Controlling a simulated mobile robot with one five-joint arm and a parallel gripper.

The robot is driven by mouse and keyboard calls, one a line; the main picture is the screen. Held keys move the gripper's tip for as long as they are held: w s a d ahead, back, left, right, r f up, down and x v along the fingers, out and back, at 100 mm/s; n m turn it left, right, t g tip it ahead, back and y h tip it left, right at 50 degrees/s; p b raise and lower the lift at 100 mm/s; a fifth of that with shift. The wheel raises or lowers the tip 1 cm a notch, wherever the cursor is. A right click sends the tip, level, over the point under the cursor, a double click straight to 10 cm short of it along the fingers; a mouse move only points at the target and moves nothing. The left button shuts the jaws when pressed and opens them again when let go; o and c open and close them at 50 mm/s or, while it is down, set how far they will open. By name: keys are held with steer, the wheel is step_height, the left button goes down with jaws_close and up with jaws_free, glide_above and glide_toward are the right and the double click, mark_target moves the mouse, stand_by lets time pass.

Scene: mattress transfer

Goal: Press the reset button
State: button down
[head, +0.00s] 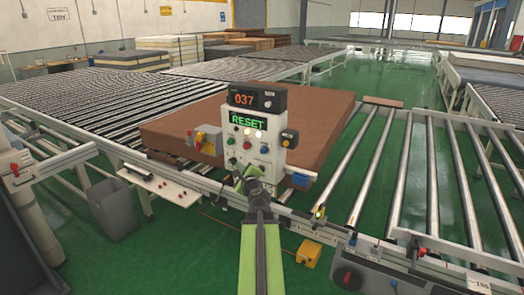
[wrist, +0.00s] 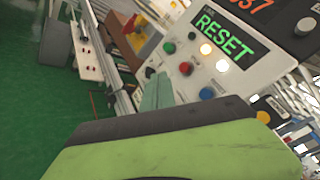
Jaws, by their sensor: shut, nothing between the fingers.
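A white control panel (head: 265,160) stands in front of a brown mattress, with a green lit RESET display (head: 247,121) near its top. In the wrist view the panel carries a green button (wrist: 169,47), a red button (wrist: 186,68), a blue button (wrist: 206,93) and two bright lamps (wrist: 205,49). No label readable here tells which one is the reset button. My gripper (head: 249,176) is shut and empty, just in front of the panel's lower part. In the wrist view its green fingertip (wrist: 157,94) points below the buttons; contact cannot be told.
A black counter (head: 258,98) reading 037 tops the panel. The brown mattress (head: 185,117) lies behind it on the rollers. A grey bin (head: 112,208) stands at left and a yellow floor box (head: 309,253) at lower right. Bare rollers (head: 420,165) lie right.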

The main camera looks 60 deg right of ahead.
mark_target(261, 151)
steer(key=shift+s+d+r+m+g+h, duration=0.15)
steer(key=shift+s+d+r+m+h, duration=0.1)
steer(key=shift+s+d+m, duration=0.25)
steer(key=shift+s+d+r+m+g+h, duration=0.15)
steer(key=shift+s+d+m+h, duration=0.2)
steer(key=shift+s, duration=0.3)
steer(key=shift+d, duration=0.2)
steer(key=d, duration=0.8)
steer(key=shift+d, duration=0.25)
stand_by(0.9)
steer(key=shift+d, duration=0.45)
steer(key=shift+d, duration=0.8)
stand_by(0.9)
steer(key=shift+a, duration=0.1)
steer(key=shift+a+f, duration=0.1)
steer(key=shift+a, duration=1.05)
